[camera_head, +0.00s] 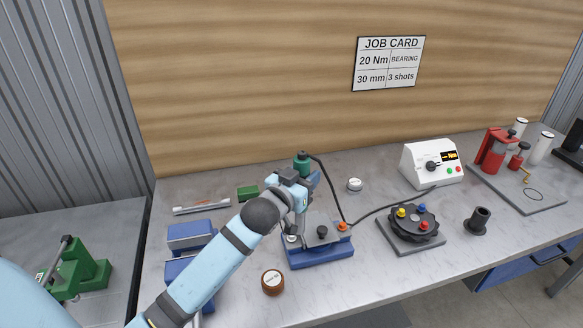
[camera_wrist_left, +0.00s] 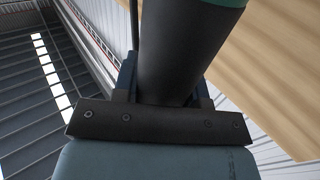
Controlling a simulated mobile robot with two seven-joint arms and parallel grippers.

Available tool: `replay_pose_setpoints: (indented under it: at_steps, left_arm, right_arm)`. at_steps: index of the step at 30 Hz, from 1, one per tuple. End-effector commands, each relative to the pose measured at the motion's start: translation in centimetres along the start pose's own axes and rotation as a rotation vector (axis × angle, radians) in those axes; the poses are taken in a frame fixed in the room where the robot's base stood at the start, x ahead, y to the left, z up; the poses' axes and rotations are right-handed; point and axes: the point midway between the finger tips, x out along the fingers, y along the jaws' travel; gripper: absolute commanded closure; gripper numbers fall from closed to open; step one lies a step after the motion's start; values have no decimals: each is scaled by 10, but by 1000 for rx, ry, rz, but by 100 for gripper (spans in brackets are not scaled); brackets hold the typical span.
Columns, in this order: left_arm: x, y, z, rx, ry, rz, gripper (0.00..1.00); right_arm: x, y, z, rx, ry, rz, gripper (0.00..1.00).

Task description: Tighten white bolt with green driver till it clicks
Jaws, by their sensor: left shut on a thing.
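My left gripper (camera_head: 303,180) is shut on the green driver (camera_head: 302,161), which stands roughly upright with its green top showing. In the left wrist view the driver's dark body (camera_wrist_left: 182,50) is between the fingers, with a green band at the top edge. A black cable runs from the driver's top. Below is a blue fixture (camera_head: 318,257) with a grey top. A white bolt (camera_head: 291,238) shows at its left, beside a black knob (camera_head: 322,232) and an orange one (camera_head: 343,227). The driver's lower end is hidden, so contact cannot be told. My right gripper is not in view.
A white controller (camera_head: 432,164) stands at the back. A black dial unit (camera_head: 413,225) with coloured knobs stands right of the fixture. A brown round pot (camera_head: 272,282) sits in front, and blue blocks (camera_head: 191,235) lie left. A job card (camera_head: 389,63) hangs behind.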

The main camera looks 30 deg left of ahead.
Motion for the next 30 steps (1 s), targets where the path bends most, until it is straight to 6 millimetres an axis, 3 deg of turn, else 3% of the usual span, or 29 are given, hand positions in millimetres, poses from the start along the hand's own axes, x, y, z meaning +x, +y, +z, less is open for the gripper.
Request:
replay_pose_setpoints:
  at_steps: [3, 9, 17, 30]
  left_arm:
    - [12, -25, -5, 7, 5, -10, 90]
    - [20, -43, -10, -1, 5, -21, 90]
    - [20, -44, 0, -2, 4, -22, 90]
    - [20, -43, 34, -2, 4, -22, 90]
  right_arm:
    - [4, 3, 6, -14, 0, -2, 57]
    - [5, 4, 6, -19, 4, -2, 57]
    - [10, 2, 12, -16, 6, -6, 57]
    - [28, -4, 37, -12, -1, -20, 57]
